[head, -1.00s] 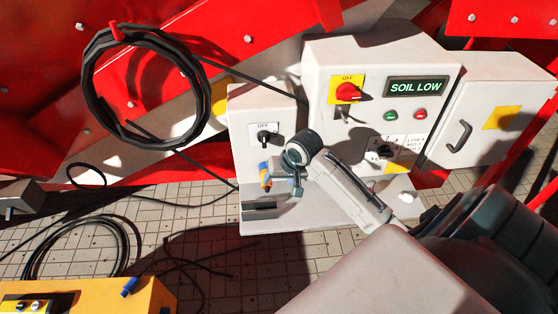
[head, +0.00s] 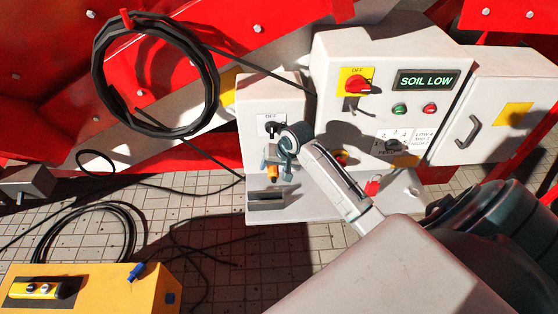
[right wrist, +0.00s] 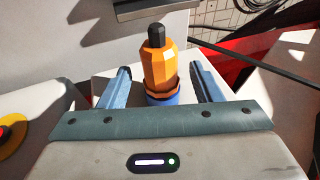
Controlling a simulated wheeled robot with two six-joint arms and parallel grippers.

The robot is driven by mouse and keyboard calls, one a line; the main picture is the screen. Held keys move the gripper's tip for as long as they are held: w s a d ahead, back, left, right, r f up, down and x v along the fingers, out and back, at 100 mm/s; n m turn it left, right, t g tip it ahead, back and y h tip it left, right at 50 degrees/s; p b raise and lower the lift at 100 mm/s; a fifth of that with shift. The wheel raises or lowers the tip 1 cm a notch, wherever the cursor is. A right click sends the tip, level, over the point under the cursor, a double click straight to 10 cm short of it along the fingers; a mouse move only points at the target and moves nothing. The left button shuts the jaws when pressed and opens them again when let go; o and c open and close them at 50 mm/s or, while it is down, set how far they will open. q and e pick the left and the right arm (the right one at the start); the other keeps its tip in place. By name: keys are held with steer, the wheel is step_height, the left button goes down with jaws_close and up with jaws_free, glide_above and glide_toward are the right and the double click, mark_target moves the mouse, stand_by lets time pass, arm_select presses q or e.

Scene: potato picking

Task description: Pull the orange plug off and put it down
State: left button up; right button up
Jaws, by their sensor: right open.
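The orange plug (head: 272,171) is at the front of the left light-grey box (head: 255,100), below its black OFF switch (head: 271,128). In the right wrist view, the orange plug (right wrist: 158,62) has a dark tip pointing up the picture and a blue socket (right wrist: 162,98) at its base. My right gripper (head: 277,166) is open, with one blue finger on each side of the plug. In the right wrist view, gaps show between my right gripper's fingers (right wrist: 163,82) and the plug. My left gripper is not in view.
A grey open holder (head: 266,199) sits on the shelf (head: 330,207) below the plug. The main control box (head: 330,75) with red switch stands right. A coiled black cable (head: 98,75) hangs left. A yellow box (head: 100,285) with a blue connector (head: 137,271) is lower left.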

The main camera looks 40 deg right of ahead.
mark_target(274, 179)
steer(key=shift+w+f, duration=0.1)
steer(key=shift+f, duration=0.15)
steer(key=c, duration=1.1)
steer(key=shift+o, duration=0.2)
steer(key=shift+s+a+r+p, duration=0.1)
steer(key=shift+s+a+p, duration=0.3)
steer(key=shift+s+p, duration=0.3)
steer(key=shift+s+a+p, duration=0.35)
steer(key=shift+s+p, duration=0.15)
steer(key=shift+p, duration=0.25)
steer(key=shift+s+a+p, duration=0.4)
steer(key=shift+s+p, duration=0.25)
